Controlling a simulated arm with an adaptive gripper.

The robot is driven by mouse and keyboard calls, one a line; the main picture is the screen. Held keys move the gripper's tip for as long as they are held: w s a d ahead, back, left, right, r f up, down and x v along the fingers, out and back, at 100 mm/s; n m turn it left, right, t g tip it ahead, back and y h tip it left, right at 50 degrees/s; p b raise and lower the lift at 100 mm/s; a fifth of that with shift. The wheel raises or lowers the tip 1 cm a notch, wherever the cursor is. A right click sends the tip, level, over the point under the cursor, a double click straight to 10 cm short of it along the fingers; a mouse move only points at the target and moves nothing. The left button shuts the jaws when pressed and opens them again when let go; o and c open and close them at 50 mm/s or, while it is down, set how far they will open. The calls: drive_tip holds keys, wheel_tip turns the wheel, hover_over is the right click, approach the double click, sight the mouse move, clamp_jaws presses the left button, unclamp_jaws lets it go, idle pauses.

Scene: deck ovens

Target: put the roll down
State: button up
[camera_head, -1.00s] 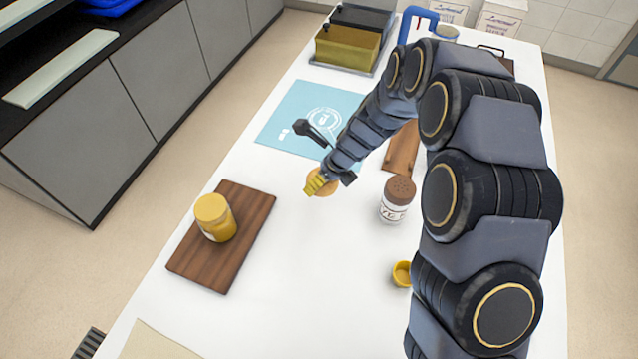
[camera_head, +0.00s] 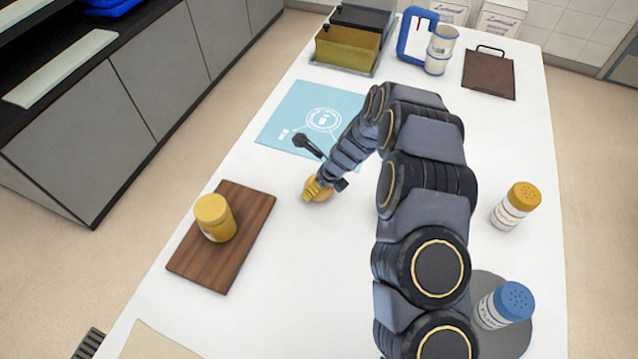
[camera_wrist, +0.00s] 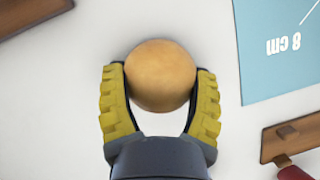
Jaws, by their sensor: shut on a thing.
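The roll (camera_wrist: 160,75) is round and golden brown. In the wrist view it sits between the two yellow ribbed fingers of my gripper (camera_wrist: 160,95), which are shut on it from both sides. In the head view the roll (camera_head: 321,190) shows beside my gripper (camera_head: 314,187), over the white table (camera_head: 270,260). It is between the wooden board and the blue mat. I cannot tell from these views whether its underside touches the table.
A wooden board (camera_head: 195,262) with a yellow-lidded jar (camera_head: 215,218) lies to the left. A blue mat (camera_head: 290,115) lies behind. Shakers with an orange lid (camera_head: 516,206) and a blue lid (camera_head: 505,303) stand right of my arm. White table around the roll is clear.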

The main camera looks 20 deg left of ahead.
drive_tip(key=o, duration=1)
drive_tip(key=shift+f, duration=0.1)
drive_tip(key=shift+v, duration=6.15)
drive_tip(key=shift+a, duration=0.1)
